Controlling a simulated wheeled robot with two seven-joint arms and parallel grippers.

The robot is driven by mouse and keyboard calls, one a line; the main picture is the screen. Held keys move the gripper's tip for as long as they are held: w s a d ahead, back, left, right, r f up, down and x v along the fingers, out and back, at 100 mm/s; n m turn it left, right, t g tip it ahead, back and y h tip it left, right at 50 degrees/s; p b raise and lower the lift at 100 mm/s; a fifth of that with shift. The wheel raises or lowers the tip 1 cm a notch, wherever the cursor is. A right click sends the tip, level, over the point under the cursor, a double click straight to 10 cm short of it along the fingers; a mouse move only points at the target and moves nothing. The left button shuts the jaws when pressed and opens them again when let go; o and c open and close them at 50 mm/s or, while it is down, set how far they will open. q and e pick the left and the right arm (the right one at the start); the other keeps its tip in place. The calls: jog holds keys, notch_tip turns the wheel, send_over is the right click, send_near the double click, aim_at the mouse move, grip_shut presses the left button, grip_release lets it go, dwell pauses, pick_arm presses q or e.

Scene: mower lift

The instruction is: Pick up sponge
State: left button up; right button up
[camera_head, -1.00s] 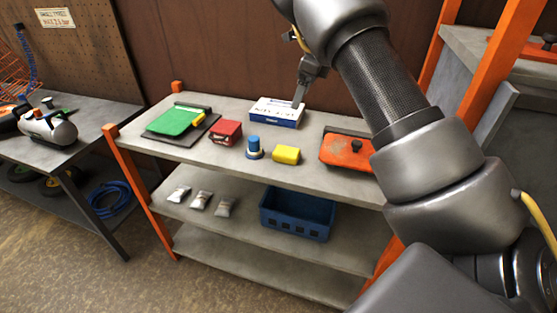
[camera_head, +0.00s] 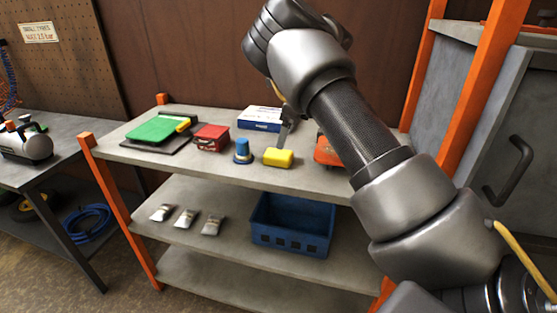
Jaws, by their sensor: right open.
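The yellow sponge (camera_head: 278,158) lies on the top shelf of the orange-posted rack, near its front edge. It is a small yellow block, right of the blue-capped item. My right gripper (camera_head: 284,138) is open and hangs from the arm that comes in from the right. Its fingers point down just behind and above the sponge in the picture. I cannot tell whether they touch it. My left gripper is out of view.
Around the sponge are a blue-capped item (camera_head: 242,152), a red box (camera_head: 211,138), a white-blue box (camera_head: 259,118) and an orange item (camera_head: 326,154) partly hidden by my arm. A green clipboard-like item (camera_head: 153,131) lies left. A blue crate (camera_head: 291,240) stands below.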

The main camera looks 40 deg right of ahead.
aim_at(280, 153)
jog(key=shift+x, duration=1.2)
jog(key=shift+w+f, duration=0.1)
jog(key=shift+f, duration=0.2)
jog(key=p+x, duration=0.1)
jog(key=x, duration=0.4)
jog(key=shift+d, duration=0.15)
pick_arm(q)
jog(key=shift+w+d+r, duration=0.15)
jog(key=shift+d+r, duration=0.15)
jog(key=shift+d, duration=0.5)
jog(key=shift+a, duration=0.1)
pick_arm(e)
jog(key=shift+c, duration=0.4)
jog(key=c, duration=1)
